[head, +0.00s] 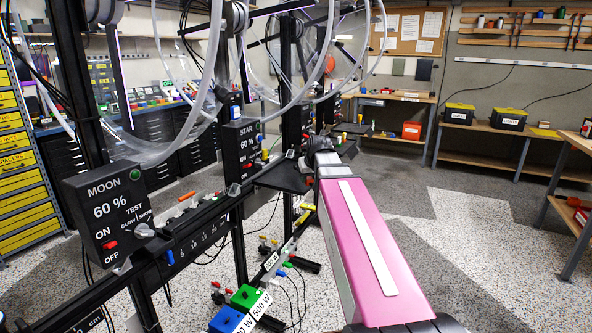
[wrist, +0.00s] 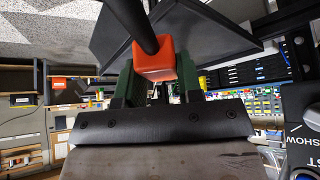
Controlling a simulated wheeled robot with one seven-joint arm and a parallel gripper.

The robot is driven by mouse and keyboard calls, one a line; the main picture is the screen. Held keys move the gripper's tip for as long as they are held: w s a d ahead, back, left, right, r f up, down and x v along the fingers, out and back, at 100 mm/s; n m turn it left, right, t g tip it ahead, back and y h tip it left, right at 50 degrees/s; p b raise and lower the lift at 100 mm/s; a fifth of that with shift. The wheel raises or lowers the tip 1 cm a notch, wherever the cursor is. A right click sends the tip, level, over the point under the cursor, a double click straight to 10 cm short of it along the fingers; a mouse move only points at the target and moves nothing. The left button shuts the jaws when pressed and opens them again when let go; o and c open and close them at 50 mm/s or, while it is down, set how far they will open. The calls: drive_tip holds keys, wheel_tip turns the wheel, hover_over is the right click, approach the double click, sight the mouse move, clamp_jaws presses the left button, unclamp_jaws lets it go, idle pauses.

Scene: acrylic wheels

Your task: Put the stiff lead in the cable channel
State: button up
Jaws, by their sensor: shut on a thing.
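In the wrist view my gripper (wrist: 157,76) has its two dark green fingers closed on the orange-red block end (wrist: 153,63) of the stiff lead. A thick black rod (wrist: 124,16) runs from this block up and out of the frame. A dark flat plate (wrist: 215,52) lies behind the held piece; I cannot tell whether they touch. In the head view my pink arm reaches forward and its far end is beside a black shelf (head: 283,180); the fingers and the held lead are not clear there. I cannot pick out the cable channel with certainty.
A long black rail (head: 190,237) with printed numbers crosses at left. Control boxes marked MOON (head: 103,213) and STAR (head: 241,150) stand by it. Large clear wheels (head: 213,95) hang above on black posts. The speckled floor at right is clear.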

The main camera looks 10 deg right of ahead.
drive_tip(key=s+a+r+m+h, duration=0.2)
drive_tip(key=s+r+m, duration=0.3)
drive_tip(key=r, duration=0.6)
drive_tip(key=shift+s+a+h, duration=0.35)
drive_tip(key=shift+s+h, duration=0.15)
idle(0.3)
